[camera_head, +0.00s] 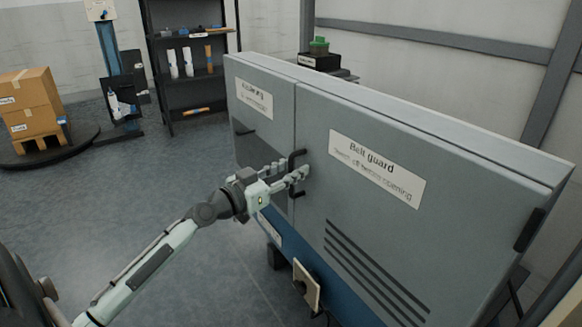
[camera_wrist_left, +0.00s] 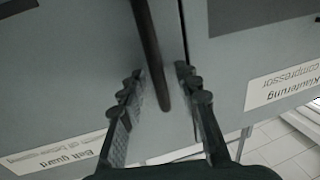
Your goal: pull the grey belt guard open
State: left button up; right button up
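The grey belt guard (camera_head: 455,225) is the large right-hand door panel of the cabinet, with a "Belt guard" label and slanted vent slots. It looks closed, level with the panel beside it. Its black bar handle (camera_head: 293,161) sits near its left edge; it also shows in the left wrist view (camera_wrist_left: 150,40). My left gripper (camera_head: 282,175) is at the handle. In the left wrist view my left gripper (camera_wrist_left: 161,76) is open, with one finger on each side of the bar and small gaps visible. My right gripper is in neither view.
A smaller grey panel (camera_head: 262,130) labelled for the compressor adjoins the guard's left edge. A beige plate (camera_head: 306,285) sticks out low on the cabinet's front. Boxes on a pallet (camera_head: 30,103) and a dark shelf (camera_head: 190,60) stand farther back. The floor at left is clear.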

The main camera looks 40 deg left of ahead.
pick_arm(q)
grip_shut()
jog(key=shift+s, duration=0.1)
dwell(0.5)
